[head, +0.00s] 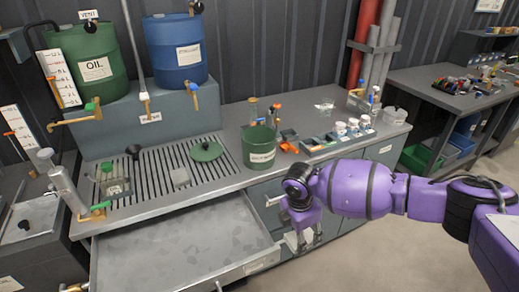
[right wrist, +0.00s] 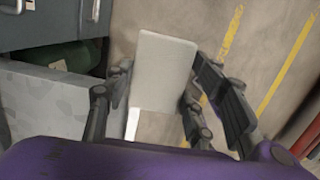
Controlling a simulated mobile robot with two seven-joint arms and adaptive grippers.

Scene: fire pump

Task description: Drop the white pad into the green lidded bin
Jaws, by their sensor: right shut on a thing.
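A pale white-grey rectangular pad (right wrist: 163,75) is held between the fingers of my right gripper (right wrist: 158,92) in the right wrist view. In the head view the right gripper (head: 302,236) points down in front of the counter, and the pad (head: 292,243) shows only in part there. The gripper is below the counter top, in front of the cabinet and beside the open drawer. The green bin (head: 259,158) stands on the counter with its top open. A round green lid (head: 206,151) lies on the slatted grate to its left. My left gripper is not in view.
An open drawer (head: 180,255) juts out below the counter. A parts tray (head: 322,143) with several small items sits right of the bin. The oil drum (head: 90,67) and blue drum (head: 177,55) stand behind. The floor (head: 400,240) right of the cabinet is clear.

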